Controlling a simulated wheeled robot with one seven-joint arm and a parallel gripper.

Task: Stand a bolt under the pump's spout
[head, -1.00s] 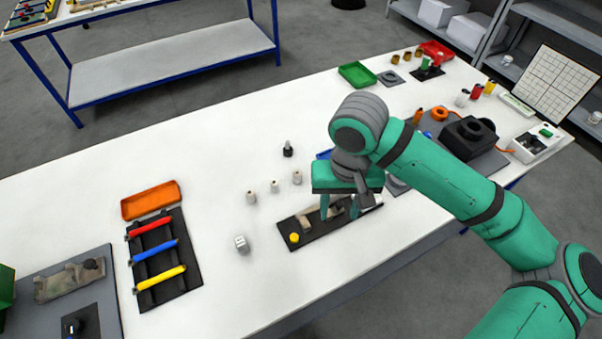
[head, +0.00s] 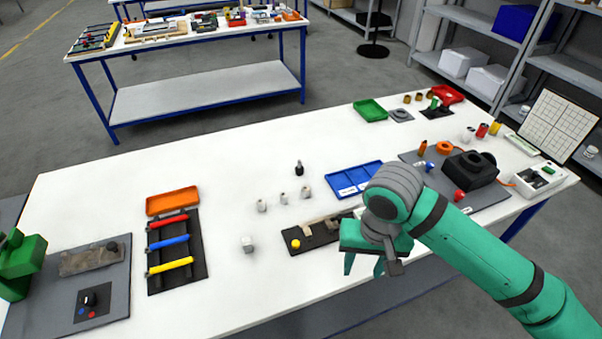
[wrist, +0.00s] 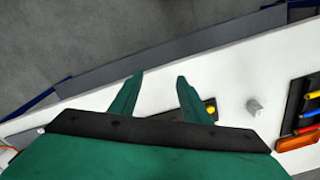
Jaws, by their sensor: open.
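My gripper (head: 364,268) is open and empty above the table's front edge, to the right of the black plate. In the wrist view its two fingers (wrist: 160,80) are spread with nothing between them. Three small pale upright pieces, possibly the bolts, stand in a row mid-table: left (head: 261,205), middle (head: 283,198) and right (head: 305,192). A small dark piece with a grey top (head: 299,169) stands behind them; I cannot tell whether it is the pump. No spout can be made out.
A black plate (head: 322,239) with a yellow knob lies left of my gripper. A pale block (head: 248,244) stands left of it; a blue tray (head: 347,180) lies behind. An orange tray (head: 172,200) and a coloured-handle rack (head: 198,274) are left.

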